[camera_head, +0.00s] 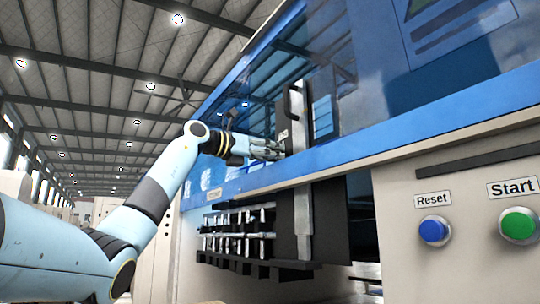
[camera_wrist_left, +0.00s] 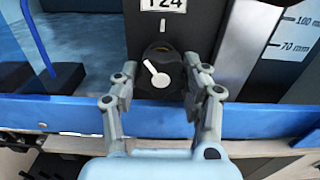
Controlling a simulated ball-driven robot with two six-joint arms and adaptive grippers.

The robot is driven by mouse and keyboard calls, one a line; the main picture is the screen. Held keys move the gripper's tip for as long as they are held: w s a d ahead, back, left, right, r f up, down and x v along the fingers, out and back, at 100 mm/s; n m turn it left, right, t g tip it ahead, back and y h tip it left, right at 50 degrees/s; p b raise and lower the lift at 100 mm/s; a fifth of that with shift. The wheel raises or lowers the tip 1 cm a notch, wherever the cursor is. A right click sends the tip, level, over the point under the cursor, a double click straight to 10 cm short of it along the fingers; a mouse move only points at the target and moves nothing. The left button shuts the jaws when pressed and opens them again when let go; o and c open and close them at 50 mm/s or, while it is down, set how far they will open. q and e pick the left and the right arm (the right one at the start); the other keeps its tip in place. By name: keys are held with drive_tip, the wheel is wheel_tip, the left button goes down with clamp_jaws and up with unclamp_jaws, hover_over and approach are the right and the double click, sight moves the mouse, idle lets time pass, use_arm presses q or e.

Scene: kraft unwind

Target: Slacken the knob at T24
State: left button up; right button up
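The T24 label (camera_wrist_left: 163,4) is cut off by the top edge of the left wrist view, on a dark upright plate. Below it is a dark round knob (camera_wrist_left: 171,57) with a white pointer tilted to the upper left. A short white tick mark (camera_wrist_left: 163,25) sits above the knob. My left gripper (camera_wrist_left: 160,90) is open, with one finger on each side of the knob. A gap seems to show between each finger and the knob. In the head view the left gripper (camera_head: 272,150) reaches to the machine's blue front, and the knob cannot be made out there. My right gripper is not in view.
A blue rail (camera_wrist_left: 262,121) runs across below the knob. A metal scale (camera_wrist_left: 272,45) marked 100 mm and 70 mm stands to the right. In the head view, a blue Reset button (camera_head: 434,231) and a green Start button (camera_head: 518,225) sit at the lower right.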

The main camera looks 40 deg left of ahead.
use_arm(q)
drive_tip(key=c, duration=0.4)
drive_tip(key=n+p, duration=0.2)
drive_tip(key=n, duration=0.1)
drive_tip(key=shift+r, duration=0.15)
drive_tip(key=n, duration=0.2)
drive_tip(key=shift+s+d+n+p, duration=0.1)
drive_tip(key=shift+n+p, duration=0.2)
drive_tip(key=shift+p, duration=0.1)
drive_tip(key=o, duration=1.2)
drive_tip(key=shift+c, duration=0.2)
